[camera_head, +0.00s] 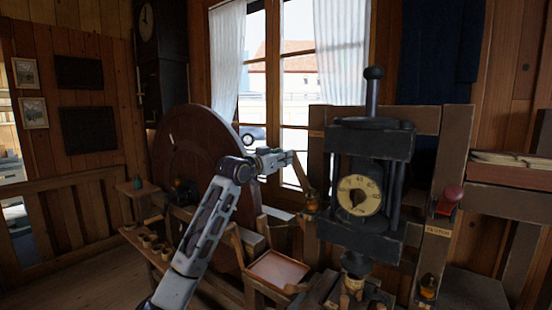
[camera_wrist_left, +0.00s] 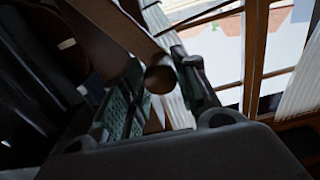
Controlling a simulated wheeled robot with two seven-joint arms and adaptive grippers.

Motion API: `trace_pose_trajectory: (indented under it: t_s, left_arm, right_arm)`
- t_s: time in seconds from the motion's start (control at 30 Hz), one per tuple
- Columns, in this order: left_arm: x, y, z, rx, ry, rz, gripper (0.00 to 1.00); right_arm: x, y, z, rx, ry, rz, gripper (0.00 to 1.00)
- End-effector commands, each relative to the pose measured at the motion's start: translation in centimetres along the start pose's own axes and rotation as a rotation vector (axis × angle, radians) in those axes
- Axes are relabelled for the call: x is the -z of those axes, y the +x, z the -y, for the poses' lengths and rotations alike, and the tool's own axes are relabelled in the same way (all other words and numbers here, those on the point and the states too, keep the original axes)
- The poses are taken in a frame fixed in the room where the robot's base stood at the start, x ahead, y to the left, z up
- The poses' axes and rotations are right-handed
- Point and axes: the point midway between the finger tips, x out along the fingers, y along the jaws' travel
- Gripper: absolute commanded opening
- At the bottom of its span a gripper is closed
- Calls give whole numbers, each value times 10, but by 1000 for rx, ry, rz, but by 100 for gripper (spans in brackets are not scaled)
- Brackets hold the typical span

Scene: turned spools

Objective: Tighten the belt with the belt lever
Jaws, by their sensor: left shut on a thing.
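The belt lever (camera_head: 300,172) is a flat wooden bar beside the left post of the lathe frame, in front of the window. The large dark red wheel (camera_head: 190,140) stands behind my left arm. I cannot make out the belt clearly. My right gripper is not in view.
A dark machine head with a round dial (camera_head: 359,195) stands right of the lever. A red-knobbed lever (camera_head: 449,200) is on the right post. A shallow tray (camera_head: 278,270) lies below my left gripper. Small wooden pots (camera_head: 150,243) stand on a shelf at left.

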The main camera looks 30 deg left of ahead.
Motion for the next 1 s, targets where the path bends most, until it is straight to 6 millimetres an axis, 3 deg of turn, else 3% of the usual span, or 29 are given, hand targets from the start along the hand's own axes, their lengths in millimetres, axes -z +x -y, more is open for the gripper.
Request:
trace_pose_trajectory:
  t_s: [0.1,0.23,0.6,1.0]
  left_arm:
    - [11,0,-14,-2,87,0,0]
    - [16,0,-27,-2,174,0,0]
    - [21,0,-52,-3,321,-2,0]
    - [20,0,-55,-4,338,-2,0]
  right_arm:
    - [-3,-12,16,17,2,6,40]
    - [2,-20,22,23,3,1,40]
    - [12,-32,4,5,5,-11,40]
    - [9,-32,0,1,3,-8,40]
